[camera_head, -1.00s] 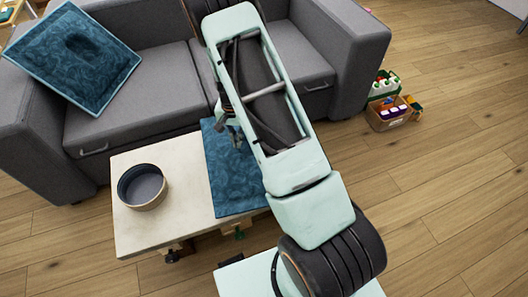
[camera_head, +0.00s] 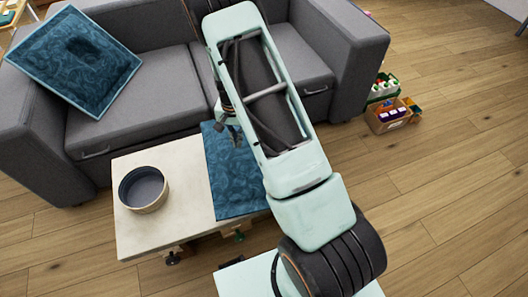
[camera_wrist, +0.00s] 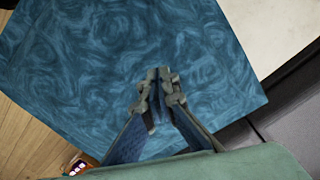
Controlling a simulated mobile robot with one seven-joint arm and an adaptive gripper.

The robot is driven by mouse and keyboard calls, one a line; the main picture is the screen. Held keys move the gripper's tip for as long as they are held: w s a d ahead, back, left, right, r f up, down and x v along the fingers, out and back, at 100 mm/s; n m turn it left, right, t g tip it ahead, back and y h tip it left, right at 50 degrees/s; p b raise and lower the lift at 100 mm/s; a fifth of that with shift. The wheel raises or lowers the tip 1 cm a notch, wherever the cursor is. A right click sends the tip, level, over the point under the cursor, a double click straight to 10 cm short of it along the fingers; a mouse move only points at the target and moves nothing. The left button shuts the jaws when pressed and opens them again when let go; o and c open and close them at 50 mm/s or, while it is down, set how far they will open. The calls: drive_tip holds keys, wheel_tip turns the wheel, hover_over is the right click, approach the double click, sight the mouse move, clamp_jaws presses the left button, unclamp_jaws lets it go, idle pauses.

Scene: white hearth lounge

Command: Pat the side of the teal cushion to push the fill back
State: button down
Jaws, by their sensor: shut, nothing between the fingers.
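One teal patterned cushion-like piece (camera_head: 222,180) lies flat on the right part of the pale table; the arm covers its right side. It fills much of the wrist view (camera_wrist: 70,70). A second teal cushion (camera_head: 103,78), with a lighter border and a dark dent in its face, leans on the sofa's left end. My gripper (camera_head: 234,138) is shut and empty, over the far part of the teal piece on the table. Its fingertips show in the wrist view (camera_wrist: 158,76) against the teal surface; I cannot tell whether they touch it.
A round bowl (camera_head: 161,204) stands on the pale table (camera_head: 130,240), left of the teal piece. The grey sofa (camera_head: 150,100) is just behind the table. A box of small items (camera_head: 388,118) sits on the floor at right.

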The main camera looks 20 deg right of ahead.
wheel_tip(320, 180, up, 6)
drive_tip(key=p, duration=0.3)
idle(0.5)
